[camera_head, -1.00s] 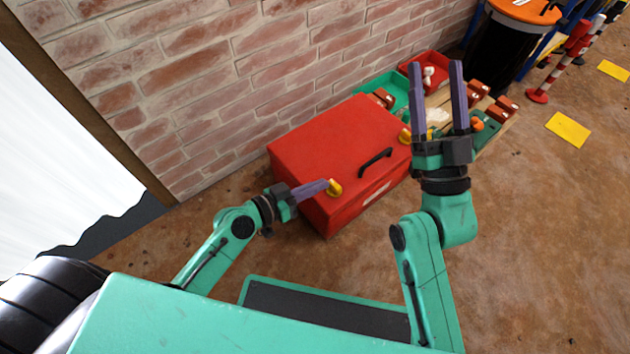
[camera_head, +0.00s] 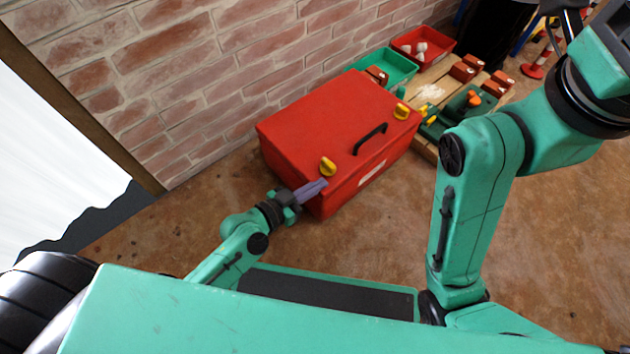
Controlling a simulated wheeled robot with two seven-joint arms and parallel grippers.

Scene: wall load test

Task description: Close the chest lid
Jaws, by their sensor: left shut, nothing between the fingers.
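The red chest (camera_head: 330,130) stands on the floor against the brick wall. Its lid looks down, with no gap that I can make out. A black handle (camera_head: 370,138) and two yellow latches, one near the left front (camera_head: 327,166) and one near the right (camera_head: 401,111), show on it. My left gripper (camera_head: 318,187) is shut and empty at the chest's lower left front, just below the left latch; I cannot tell if it touches. My right arm rises at the right, and its fingers are outside the picture.
A green bin (camera_head: 390,66) and a red bin (camera_head: 424,42) stand behind the chest, beside a wooden pallet (camera_head: 432,92) with tools and small red blocks. A red-and-white post (camera_head: 534,70) stands farther right.

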